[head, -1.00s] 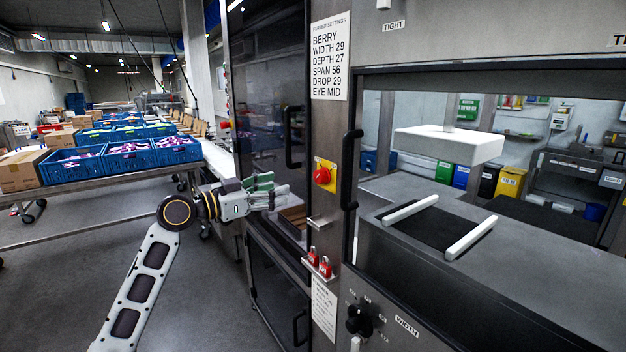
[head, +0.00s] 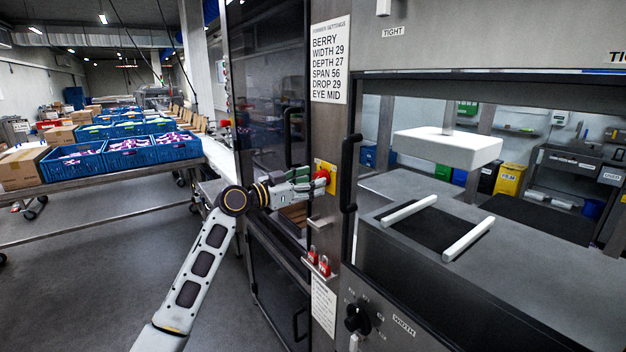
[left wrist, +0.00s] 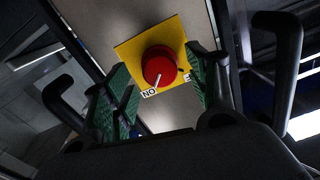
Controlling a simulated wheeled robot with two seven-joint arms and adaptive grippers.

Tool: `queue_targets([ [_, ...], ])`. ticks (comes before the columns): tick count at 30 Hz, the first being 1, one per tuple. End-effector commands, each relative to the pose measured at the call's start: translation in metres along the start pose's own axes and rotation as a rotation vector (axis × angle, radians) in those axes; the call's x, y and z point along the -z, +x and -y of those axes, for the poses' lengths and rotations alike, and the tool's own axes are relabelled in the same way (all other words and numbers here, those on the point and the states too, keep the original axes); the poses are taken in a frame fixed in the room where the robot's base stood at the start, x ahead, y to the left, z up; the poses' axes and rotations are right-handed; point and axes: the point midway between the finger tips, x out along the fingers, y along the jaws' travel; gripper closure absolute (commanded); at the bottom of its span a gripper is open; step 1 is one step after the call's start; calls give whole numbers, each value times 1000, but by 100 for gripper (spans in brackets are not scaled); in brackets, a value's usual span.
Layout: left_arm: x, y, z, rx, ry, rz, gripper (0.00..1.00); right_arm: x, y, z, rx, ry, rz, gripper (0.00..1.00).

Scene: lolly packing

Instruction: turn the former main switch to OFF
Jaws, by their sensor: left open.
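The main switch is a red rotary knob (head: 322,174) on a yellow plate (head: 332,182), on the steel post of the machine. In the left wrist view the knob (left wrist: 159,64) sits between the green-padded fingers. Its white pointer mark is directed at a label reading ON, upside down in this view. A second label at the plate's right is mostly hidden by a finger. My left gripper (head: 315,182) is open, its fingertips at the plate on either side of the knob; I cannot tell whether they touch it. My right gripper is not in view.
Red padlocks (head: 319,263) hang below the switch, above a paper notice. Black door handles (head: 349,170) flank the post. A settings sheet (head: 330,60) is above the switch. A dark selector knob (head: 357,317) is lower right. Blue crates (head: 75,166) stand on a table at left.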

Motion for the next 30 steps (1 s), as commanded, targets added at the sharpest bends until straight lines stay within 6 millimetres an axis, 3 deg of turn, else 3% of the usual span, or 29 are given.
queue_targets([
  [7, 0, 12, 0, 0, 0, 0, 42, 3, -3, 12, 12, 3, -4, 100],
  [17, 0, 13, 0, 0, 0, 0, 43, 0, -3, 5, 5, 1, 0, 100],
  [27, 0, 13, 0, 0, 0, 0, 87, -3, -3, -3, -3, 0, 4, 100],
  [30, 0, 13, 0, 0, -1, 0, 88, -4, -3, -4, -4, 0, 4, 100],
])
